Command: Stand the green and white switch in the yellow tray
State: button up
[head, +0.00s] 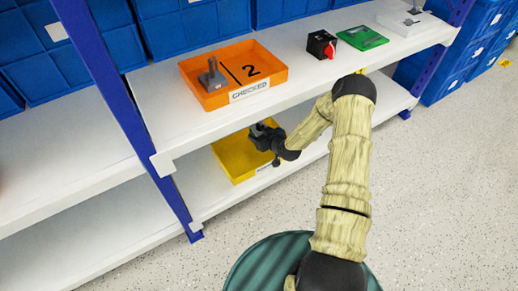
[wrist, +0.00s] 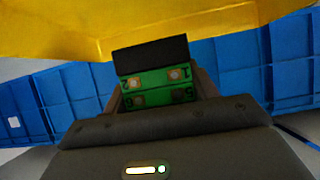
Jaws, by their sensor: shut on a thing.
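The yellow tray (head: 226,158) is on the lower shelf in the head view, and its yellow wall fills the top of the wrist view (wrist: 220,28). My gripper (head: 262,134) is over the right part of this tray. In the wrist view the gripper is shut on the green switch (wrist: 152,87), which shows a green face with numbered terminals and a dark block. Its white part does not show there. In the head view my gripper hides the switch, and I cannot tell whether it touches the tray floor.
On the upper shelf (head: 160,100) an orange tray (head: 205,97) marked CHECKED and 2 holds a grey thing (head: 212,76). A black and red switch (head: 321,44), a green board (head: 362,38) and a white thing (head: 405,22) stand to its right. A blue post (head: 110,90) is left.

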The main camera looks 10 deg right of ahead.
notch_tip(320, 180, down, 2)
jog(key=shift+w+f+b, duration=0.1)
jog(key=shift+f+b, duration=0.05)
jog(key=shift+b, duration=0.2)
jog(key=shift+f+b, duration=1.15)
jog(key=shift+f, duration=0.65)
jog(key=shift+f, duration=0.1)
jog(key=o, duration=1.1)
